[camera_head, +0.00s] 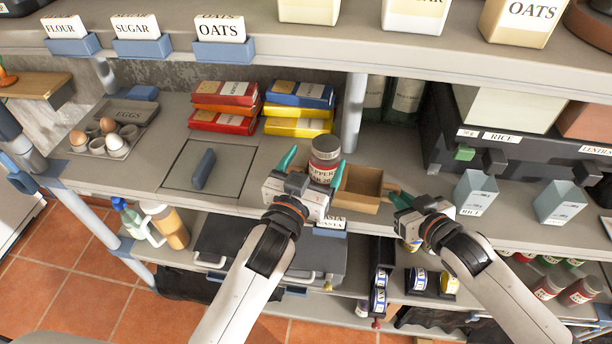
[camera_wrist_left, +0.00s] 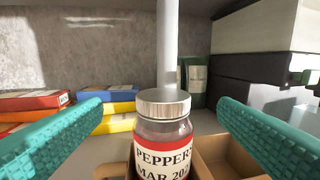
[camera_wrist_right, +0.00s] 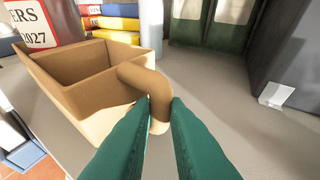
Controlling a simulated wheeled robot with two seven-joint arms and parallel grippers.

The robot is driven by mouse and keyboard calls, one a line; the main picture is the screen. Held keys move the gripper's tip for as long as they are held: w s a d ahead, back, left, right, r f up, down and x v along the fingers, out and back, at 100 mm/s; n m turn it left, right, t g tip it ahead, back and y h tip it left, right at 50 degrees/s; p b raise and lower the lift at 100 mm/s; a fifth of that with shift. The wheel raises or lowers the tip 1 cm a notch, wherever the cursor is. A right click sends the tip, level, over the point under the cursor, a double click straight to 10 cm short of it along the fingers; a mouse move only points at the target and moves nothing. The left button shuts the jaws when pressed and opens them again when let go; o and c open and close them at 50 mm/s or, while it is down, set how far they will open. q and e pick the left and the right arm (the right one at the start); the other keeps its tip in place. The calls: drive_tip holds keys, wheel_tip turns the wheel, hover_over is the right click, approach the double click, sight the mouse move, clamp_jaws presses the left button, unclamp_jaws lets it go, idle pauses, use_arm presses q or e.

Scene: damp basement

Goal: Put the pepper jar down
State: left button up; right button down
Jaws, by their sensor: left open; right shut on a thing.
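The pepper jar (camera_head: 324,158) stands upright, with a grey metal lid and a red and white label; it also shows in the left wrist view (camera_wrist_left: 163,135). My left gripper (camera_head: 313,165) is open, with a green finger on each side of the jar and visible gaps in the left wrist view. My right gripper (camera_wrist_right: 160,105) is shut on the box's rounded handle (camera_wrist_right: 150,88).
Red and yellow packets (camera_head: 225,105) lie stacked behind, left of a grey post (camera_head: 354,112). A hatch with a blue handle (camera_head: 203,168) and an egg tray (camera_head: 115,140) are at left. Dark drawers (camera_head: 500,140) and rice boxes (camera_head: 474,192) are at right. A shelf hangs above.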

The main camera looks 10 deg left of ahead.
use_arm(q)
drive_tip(key=shift+v, duration=2.2)
use_arm(e)
drive_tip(key=c, duration=1.3)
unclamp_jaws()
drive_tip(key=shift+c, duration=0.2)
